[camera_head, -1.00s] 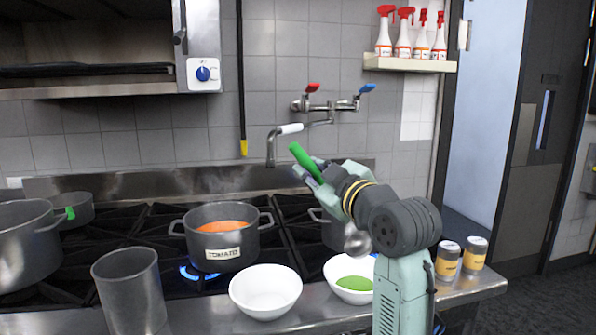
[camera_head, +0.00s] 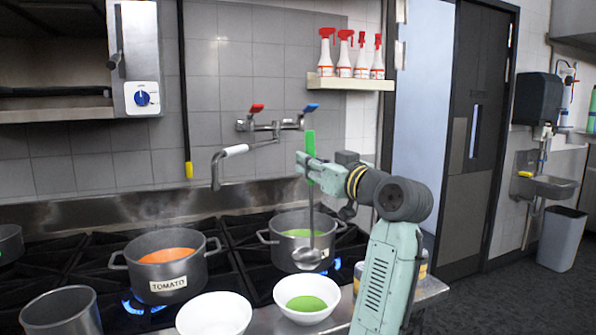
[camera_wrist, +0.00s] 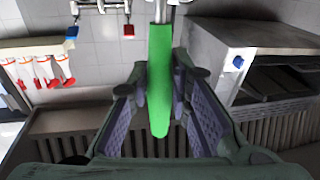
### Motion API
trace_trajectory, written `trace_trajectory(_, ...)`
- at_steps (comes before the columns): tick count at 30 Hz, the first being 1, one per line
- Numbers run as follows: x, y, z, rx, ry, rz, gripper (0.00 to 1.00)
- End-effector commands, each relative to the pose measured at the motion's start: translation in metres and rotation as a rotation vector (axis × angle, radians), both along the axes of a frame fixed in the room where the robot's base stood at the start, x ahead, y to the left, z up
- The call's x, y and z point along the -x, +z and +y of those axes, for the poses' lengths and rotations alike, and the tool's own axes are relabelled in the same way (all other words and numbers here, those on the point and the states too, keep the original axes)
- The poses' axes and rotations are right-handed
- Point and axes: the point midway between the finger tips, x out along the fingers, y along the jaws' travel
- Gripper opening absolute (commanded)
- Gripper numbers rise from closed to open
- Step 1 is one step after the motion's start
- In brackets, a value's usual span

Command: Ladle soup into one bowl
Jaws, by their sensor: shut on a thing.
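My gripper (camera_head: 312,168) is shut on the green handle of a ladle (camera_head: 309,258), which hangs upright with its metal bowl low, in front of a pot of green soup (camera_head: 298,235). In the wrist view the green handle (camera_wrist: 159,85) stands between the finger pads. A pot labelled TOMATO (camera_head: 167,268) holds orange soup on the stove to the left. A white bowl (camera_head: 213,316) at the front looks empty. A second white bowl (camera_head: 307,298), to its right, holds green soup. I cannot tell whether the ladle holds any soup.
A metal container (camera_head: 60,312) stands at the front left. Blue burner flames show near the pots. A tap (camera_head: 236,150) reaches out from the wall behind the stove. Yellow-labelled jars are partly hidden behind my arm. A shelf (camera_head: 349,84) holds several spray bottles.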

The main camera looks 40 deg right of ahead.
Motion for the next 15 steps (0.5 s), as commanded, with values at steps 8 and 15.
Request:
trace_trajectory(8, 0.0005, 0.0036, -0.0093, -0.045, 0.0, -0.003, 0.0)
trace_trajectory(15, 0.0006, 0.0036, -0.0093, -0.044, 0.0, -0.003, 0.0)
